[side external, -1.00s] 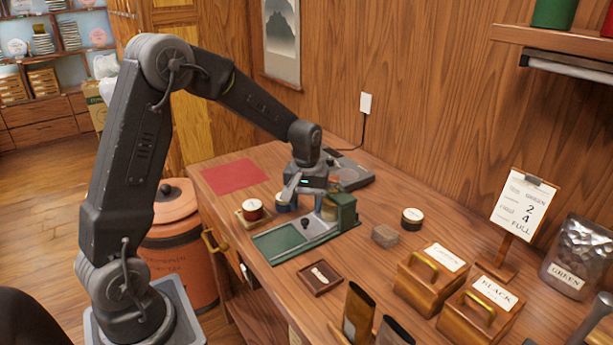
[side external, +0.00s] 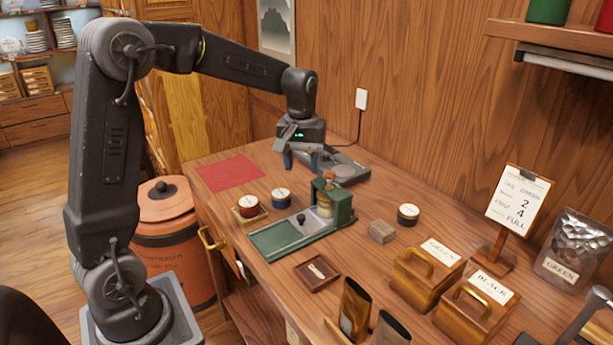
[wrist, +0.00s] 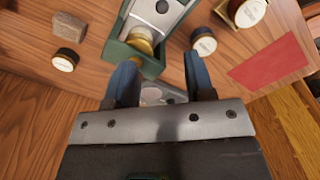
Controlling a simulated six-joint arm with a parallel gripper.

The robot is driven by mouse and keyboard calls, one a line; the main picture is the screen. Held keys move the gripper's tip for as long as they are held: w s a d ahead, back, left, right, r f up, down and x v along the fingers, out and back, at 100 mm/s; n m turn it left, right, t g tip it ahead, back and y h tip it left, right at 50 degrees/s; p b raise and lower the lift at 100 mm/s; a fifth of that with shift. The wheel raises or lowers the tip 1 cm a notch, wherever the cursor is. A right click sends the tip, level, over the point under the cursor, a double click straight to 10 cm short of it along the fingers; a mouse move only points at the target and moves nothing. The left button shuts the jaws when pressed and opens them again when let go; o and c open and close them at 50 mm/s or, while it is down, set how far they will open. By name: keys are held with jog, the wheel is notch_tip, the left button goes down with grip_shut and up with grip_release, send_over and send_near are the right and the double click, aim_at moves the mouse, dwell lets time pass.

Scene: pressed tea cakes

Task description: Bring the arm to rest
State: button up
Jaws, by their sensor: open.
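My gripper (side external: 302,160) is open and empty, raised above the back of the table, over the front edge of a dark grey device with a round plate (side external: 346,170). Its two blue-grey fingers show apart in the wrist view (wrist: 160,85), with nothing between them but the device beyond. A green press (side external: 299,232) with a brass part at its right end stands in front of the gripper, apart from it. The press also shows in the wrist view (wrist: 134,52).
A blue-banded tin (side external: 281,198), a red tin (side external: 249,206) on a small tray, a dark tin (side external: 408,214) and a brown block (side external: 381,231) stand around the press. A red mat (side external: 230,172) lies at the left. Wooden boxes (side external: 427,268) and a sign (side external: 518,207) stand at the right.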

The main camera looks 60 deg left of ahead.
jog(key=s+d+r+m+t, duration=0.2)
jog(key=s+d+m, duration=0.2)
jog(key=s, duration=0.6)
jog(key=s+d+r+m+t, duration=0.2)
jog(key=s+d+m, duration=0.3)
jog(key=s+d, duration=0.3)
jog(key=s+t, duration=0.1)
jog(key=s, duration=0.1)
jog(key=shift+s+r+t, duration=0.3)
jog(key=shift+r, duration=0.05)
